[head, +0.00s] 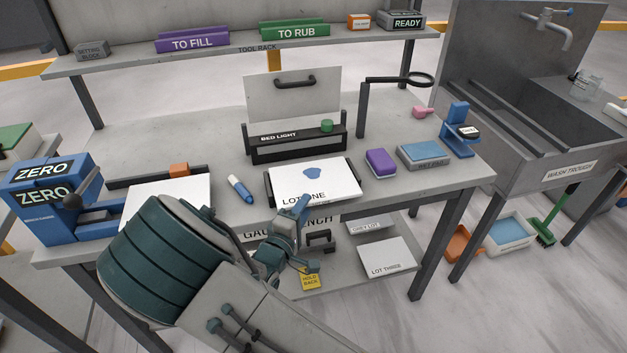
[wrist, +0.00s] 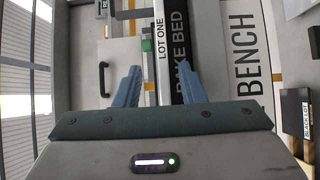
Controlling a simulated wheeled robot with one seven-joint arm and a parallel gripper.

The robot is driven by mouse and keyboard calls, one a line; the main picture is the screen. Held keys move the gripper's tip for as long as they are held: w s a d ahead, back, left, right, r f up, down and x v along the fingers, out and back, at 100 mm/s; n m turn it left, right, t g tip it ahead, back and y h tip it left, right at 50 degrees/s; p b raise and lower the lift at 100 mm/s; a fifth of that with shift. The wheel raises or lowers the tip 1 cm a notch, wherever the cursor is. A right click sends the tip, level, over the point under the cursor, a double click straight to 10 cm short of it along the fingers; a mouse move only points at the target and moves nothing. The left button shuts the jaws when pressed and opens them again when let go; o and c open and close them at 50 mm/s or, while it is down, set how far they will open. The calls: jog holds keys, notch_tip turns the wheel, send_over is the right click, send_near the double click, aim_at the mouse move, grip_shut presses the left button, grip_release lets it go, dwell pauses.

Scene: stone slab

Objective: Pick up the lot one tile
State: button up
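The lot one tile (head: 325,187) is a white slab marked LOT ONE, with a blue blotch on its top. It lies flat on a black bed near the bench's front edge. In the wrist view its lettered edge (wrist: 162,40) shows as a thin white strip beside a black strip lettered BAKE BED (wrist: 179,35). My gripper (head: 304,234) is just in front of the tile and the bench edge. In the wrist view my gripper (wrist: 158,67) has its two blue fingers apart with nothing held between them. Whether a finger touches the tile, I cannot tell.
A blue-white marker (head: 240,188) lies left of the tile; a purple block (head: 380,162) is to its right. The black BED LIGHT bar (head: 296,144) stands behind it. A lower shelf holds the LOT THREE tile (head: 385,256). Another white tile (head: 170,194) lies left.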

jog(key=shift+f+p+x, duration=0.2)
jog(key=shift+p+x, duration=0.1)
jog(key=shift+x, duration=1.6)
grip_shut()
jog(key=shift+r, duration=0.2)
jog(key=shift+r, duration=0.5)
jog(key=r, duration=0.3)
jog(key=shift+s+d+r+b, duration=0.1)
jog(key=shift+s+d+b, duration=0.05)
jog(key=shift+d+b, duration=0.15)
jog(key=s+d+r+b, duration=0.1)
jog(key=s+d+r, duration=0.4)
jog(key=d, duration=0.4)
jog(key=shift+s+d+r+b, duration=0.2)
jog(key=shift+s+r+b, duration=0.1)
jog(key=shift+r, duration=0.45)
